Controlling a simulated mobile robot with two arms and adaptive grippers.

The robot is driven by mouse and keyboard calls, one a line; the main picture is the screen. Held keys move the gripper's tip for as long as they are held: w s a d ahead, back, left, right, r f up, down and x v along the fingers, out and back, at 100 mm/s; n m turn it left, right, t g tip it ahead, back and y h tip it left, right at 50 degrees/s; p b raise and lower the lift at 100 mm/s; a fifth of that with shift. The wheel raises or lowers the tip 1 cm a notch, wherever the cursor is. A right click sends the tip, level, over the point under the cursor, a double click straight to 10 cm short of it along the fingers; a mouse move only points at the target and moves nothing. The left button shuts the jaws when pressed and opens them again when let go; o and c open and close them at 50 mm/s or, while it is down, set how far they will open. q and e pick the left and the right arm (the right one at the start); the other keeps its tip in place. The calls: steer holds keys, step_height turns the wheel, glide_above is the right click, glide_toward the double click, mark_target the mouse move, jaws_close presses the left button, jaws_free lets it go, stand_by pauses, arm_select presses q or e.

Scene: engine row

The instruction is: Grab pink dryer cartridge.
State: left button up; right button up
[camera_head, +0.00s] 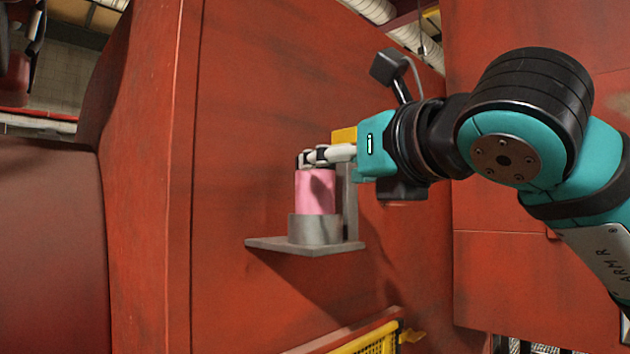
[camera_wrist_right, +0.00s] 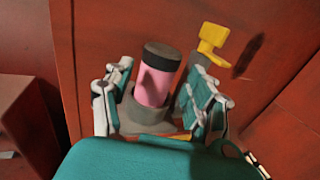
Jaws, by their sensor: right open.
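The pink dryer cartridge (camera_head: 315,192) stands upright in a grey ring holder (camera_head: 314,229) on a small grey shelf (camera_head: 268,244) fixed to the red wall. In the right wrist view the cartridge (camera_wrist_right: 157,80) shows a dark cap, and it lies between my gripper's two spread fingers. My right gripper (camera_head: 312,157) is open, with its fingers at the height of the cartridge's top in the head view. The fingers hide part of the cap there. I cannot tell whether they touch the cartridge. My left gripper is not in view.
A yellow part (camera_wrist_right: 211,42) sticks out from the wall beside the cartridge; it also shows behind my gripper in the head view (camera_head: 343,135). A yellow guard (camera_head: 375,342) is low in front of the wall. Red panels stand at left and right.

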mark_target(325, 170)
steer(key=p+x, duration=0.4)
steer(key=x, duration=0.2)
steer(key=shift+w+f, duration=0.1)
steer(key=shift+w, duration=0.2)
steer(key=shift+w+a+f, duration=0.2)
steer(key=shift+w, duration=0.05)
steer(key=shift+s, duration=0.1)
steer(key=shift+c, duration=0.4)
steer(key=shift+d, duration=0.1)
steer(key=shift+c, duration=1.2)
steer(key=shift+r, duration=0.1)
steer(key=c, duration=0.7)
